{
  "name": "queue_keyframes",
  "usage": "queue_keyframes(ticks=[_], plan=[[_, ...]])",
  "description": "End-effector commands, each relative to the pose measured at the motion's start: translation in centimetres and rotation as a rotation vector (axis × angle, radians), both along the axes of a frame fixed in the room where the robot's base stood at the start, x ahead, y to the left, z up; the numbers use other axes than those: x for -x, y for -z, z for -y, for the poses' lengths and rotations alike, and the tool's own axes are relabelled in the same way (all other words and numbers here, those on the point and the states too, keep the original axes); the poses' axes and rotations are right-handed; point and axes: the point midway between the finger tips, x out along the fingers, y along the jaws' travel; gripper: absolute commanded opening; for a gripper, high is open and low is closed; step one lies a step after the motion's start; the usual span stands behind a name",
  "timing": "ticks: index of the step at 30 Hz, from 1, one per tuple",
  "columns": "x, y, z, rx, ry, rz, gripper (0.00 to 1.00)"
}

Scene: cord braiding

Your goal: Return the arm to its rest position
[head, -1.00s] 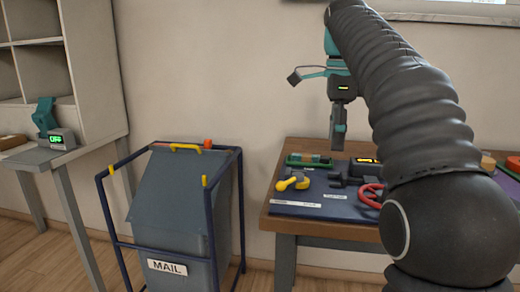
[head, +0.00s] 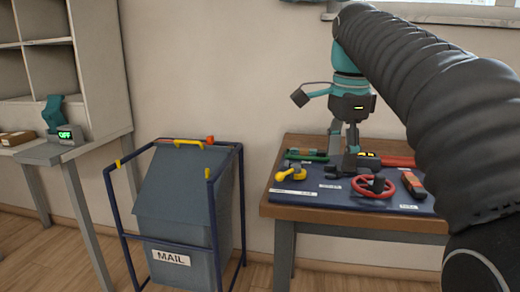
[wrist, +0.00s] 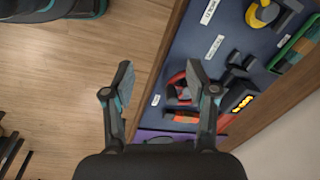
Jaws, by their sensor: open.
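My gripper (head: 344,141) hangs pointing down over the back part of the workbench in the head view, beneath my black ribbed arm. In the wrist view my gripper (wrist: 160,85) has its two fingers spread wide, with nothing between them but floor and the bench edge below. The gripper is open and empty. My arm hides the right end of the bench in the head view.
The workbench (head: 290,207) carries a blue mat with a yellow tool (head: 290,174), a red ring-shaped item (head: 373,187) and other tools. A blue-framed mail bin (head: 171,258) stands left of it. Further left is a table with a green-lit device (head: 65,134).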

Motion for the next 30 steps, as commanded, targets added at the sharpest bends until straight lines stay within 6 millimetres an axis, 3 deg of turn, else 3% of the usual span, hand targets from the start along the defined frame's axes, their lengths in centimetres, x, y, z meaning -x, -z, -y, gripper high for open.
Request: queue_keyframes(ticks=[8,14,21,27,30], plan=[[5.4,4.4,0.0,0.06,-0.381,0.108,0.57],[9.9,9.4,0.0,0.14,-0.687,0.19,0.57],[15.3,16.8,0.0,0.27,-1.043,0.273,0.57],[18.5,22.1,0.0,0.37,-1.261,0.311,0.57],[19.3,23.5,0.0,0.396,-1.315,0.319,0.57]])
